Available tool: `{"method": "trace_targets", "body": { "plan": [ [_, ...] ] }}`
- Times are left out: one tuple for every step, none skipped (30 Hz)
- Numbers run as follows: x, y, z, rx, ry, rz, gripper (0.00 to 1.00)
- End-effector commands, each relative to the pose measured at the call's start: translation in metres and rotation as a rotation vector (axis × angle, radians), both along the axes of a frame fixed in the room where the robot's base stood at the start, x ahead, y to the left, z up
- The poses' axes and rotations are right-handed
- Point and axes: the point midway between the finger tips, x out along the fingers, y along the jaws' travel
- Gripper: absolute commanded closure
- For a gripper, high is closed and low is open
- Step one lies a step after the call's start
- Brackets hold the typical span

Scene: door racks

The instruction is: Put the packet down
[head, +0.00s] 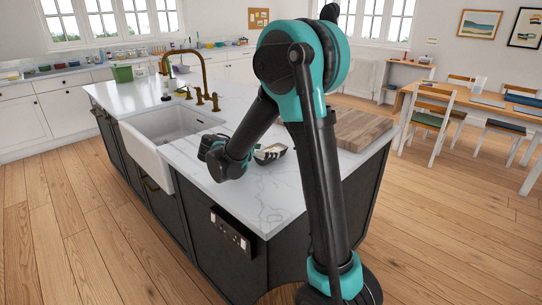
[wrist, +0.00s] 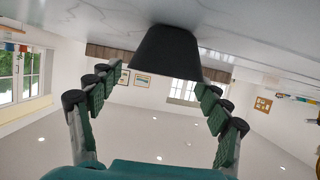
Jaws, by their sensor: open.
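My gripper (wrist: 163,75) is open, with one green-padded finger on each side of the dark thing and visible space between. In the head view my gripper is low over the island, right of the sink. The packet's far side is hidden.
A white sink (head: 165,133) with a brass tap (head: 188,62) lies to the left. A wooden board (head: 358,129) lies on the counter to the right, partly behind my arm. The near counter is clear. A dining table (head: 470,98) stands farther right.

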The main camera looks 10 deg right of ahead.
Motion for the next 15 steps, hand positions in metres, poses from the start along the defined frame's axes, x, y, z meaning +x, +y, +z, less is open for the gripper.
{"method": "trace_targets", "body": {
  "plan": [
    [0.004, -0.008, -0.003, 0.000, 0.000, -0.004, 0.23],
    [0.006, -0.011, -0.005, 0.000, -0.001, -0.004, 0.23],
    [0.010, -0.016, -0.007, 0.000, -0.001, -0.004, 0.23],
    [0.012, -0.019, -0.009, 0.000, 0.000, -0.004, 0.23],
    [0.014, -0.021, -0.010, 0.000, -0.001, -0.004, 0.23],
    [0.016, -0.023, -0.012, 0.000, 0.000, -0.001, 0.23],
    [0.017, -0.025, -0.012, 0.000, 0.000, -0.001, 0.23],
    [0.018, -0.026, -0.013, 0.000, 0.000, -0.001, 0.23],
    [0.018, -0.026, -0.013, 0.000, 0.000, -0.001, 0.23],
    [0.018, -0.026, -0.013, 0.000, 0.000, 0.000, 0.23],
    [0.018, -0.026, -0.013, 0.000, 0.000, 0.000, 0.23],
    [0.018, -0.026, -0.013, 0.000, 0.000, 0.000, 0.23],
    [0.018, -0.026, -0.013, 0.000, 0.000, 0.000, 0.23],
    [0.018, -0.025, -0.013, 0.000, 0.000, 0.000, 0.24],
    [0.018, -0.025, -0.013, 0.000, 0.000, 0.000, 0.29]
  ]
}}
